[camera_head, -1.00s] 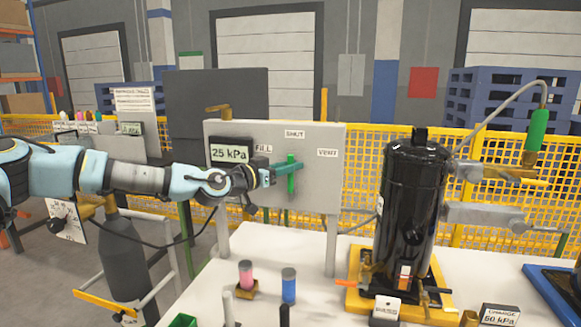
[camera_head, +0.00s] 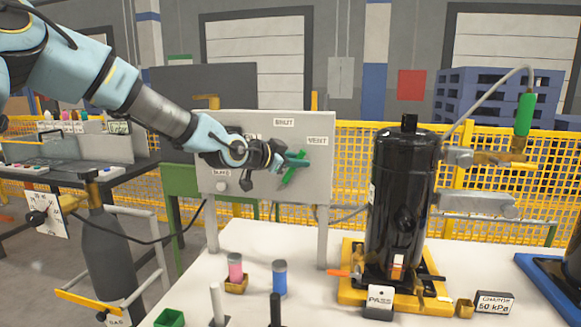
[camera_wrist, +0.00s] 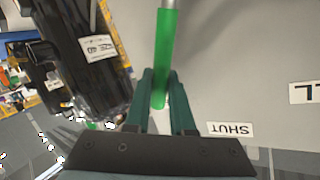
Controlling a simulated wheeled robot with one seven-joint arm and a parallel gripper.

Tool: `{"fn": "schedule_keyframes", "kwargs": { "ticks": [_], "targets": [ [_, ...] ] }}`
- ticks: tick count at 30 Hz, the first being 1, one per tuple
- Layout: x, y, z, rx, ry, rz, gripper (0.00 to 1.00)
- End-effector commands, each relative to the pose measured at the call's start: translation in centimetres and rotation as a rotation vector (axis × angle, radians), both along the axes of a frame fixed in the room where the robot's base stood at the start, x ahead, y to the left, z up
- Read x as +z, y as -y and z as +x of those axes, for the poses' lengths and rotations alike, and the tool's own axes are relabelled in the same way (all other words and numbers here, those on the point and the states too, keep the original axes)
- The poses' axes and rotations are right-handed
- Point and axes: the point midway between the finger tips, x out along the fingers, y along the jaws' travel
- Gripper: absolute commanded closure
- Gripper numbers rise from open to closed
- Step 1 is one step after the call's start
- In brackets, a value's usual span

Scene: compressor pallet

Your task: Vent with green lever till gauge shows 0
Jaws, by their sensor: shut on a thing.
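The green lever (camera_head: 290,174) is on the grey panel (camera_head: 222,120). It leans, its upper end tilted right toward the VENT label (camera_head: 317,141). My gripper (camera_head: 298,160) is shut on the lever's upper part. In the wrist view, the lever (camera_wrist: 165,50) runs between the two dark green fingers of my gripper (camera_wrist: 162,105). The SHUT label (camera_head: 284,122) is above the lever. My arm hides the panel gauge, so its reading cannot be seen now. The FILL label is mostly covered.
A black compressor (camera_head: 400,200) stands on a yellow pallet (camera_head: 350,297) to the right. Pink and blue cylinders (camera_head: 280,279) stand on the white table (camera_head: 255,245). Yellow mesh fencing is behind.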

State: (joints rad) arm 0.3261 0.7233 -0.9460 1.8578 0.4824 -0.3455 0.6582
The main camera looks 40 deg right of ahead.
Motion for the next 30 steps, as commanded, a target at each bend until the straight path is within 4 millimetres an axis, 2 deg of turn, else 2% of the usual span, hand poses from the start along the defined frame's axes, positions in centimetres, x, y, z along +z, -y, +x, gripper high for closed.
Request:
{"fn": "schedule_keyframes", "kwargs": {
  "ticks": [3, 13, 30],
  "targets": [
    [-0.9, 0.6, -0.9, -0.003, 0.087, 0.047, 1.0],
    [-1.9, 1.2, -1.9, -0.001, 0.238, 0.146, 1.0],
    [-2.1, 1.4, -2.1, 0.0, 0.286, 0.184, 1.0]
  ]
}}
